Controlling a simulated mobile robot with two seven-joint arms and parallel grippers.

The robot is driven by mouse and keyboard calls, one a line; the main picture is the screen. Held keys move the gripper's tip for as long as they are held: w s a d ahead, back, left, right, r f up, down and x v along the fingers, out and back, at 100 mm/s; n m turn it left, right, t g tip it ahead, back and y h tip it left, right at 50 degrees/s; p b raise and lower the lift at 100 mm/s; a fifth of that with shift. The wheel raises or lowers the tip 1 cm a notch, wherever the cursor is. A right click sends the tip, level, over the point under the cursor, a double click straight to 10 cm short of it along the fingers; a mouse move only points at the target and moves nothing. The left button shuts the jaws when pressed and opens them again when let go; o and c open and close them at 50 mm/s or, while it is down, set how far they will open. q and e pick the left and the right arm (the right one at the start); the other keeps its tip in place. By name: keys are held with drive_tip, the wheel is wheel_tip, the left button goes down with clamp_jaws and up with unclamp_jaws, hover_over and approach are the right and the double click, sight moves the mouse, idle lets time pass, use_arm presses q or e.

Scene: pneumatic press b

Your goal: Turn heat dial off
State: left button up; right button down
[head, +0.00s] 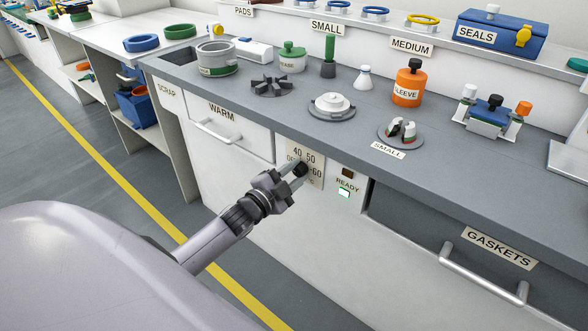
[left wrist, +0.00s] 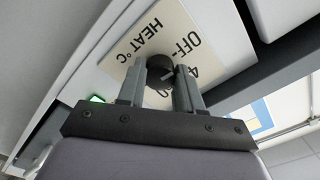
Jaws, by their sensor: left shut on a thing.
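The heat dial (head: 301,168) is a round black knob on a cream label plate (head: 315,157) on the white cabinet front. The plate carries temperature numbers. My left gripper (head: 293,172) reaches it from the lower left and is shut on the knob. In the left wrist view the knob (left wrist: 172,68) sits between the two grey fingertips (left wrist: 165,82), with a light pointer line on its face. The words OFF and HEAT °C show beside it. Part of the scale is hidden by the fingers. My right gripper is not in view.
A lit green READY lamp (head: 344,193) is right of the plate. The WARM drawer handle (head: 215,131) juts out at left, and the GASKETS drawer handle (head: 483,275) at right. The grey counter (head: 340,138) above holds several fittings and an orange sleeve bottle (head: 408,86).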

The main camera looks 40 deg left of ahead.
use_arm(q)
drive_tip(key=shift+n, duration=0.6)
drive_tip(key=shift+p, duration=0.3)
drive_tip(key=o, duration=1)
drive_tip(key=shift+o, duration=0.2)
drive_tip(key=shift+s, duration=0.1)
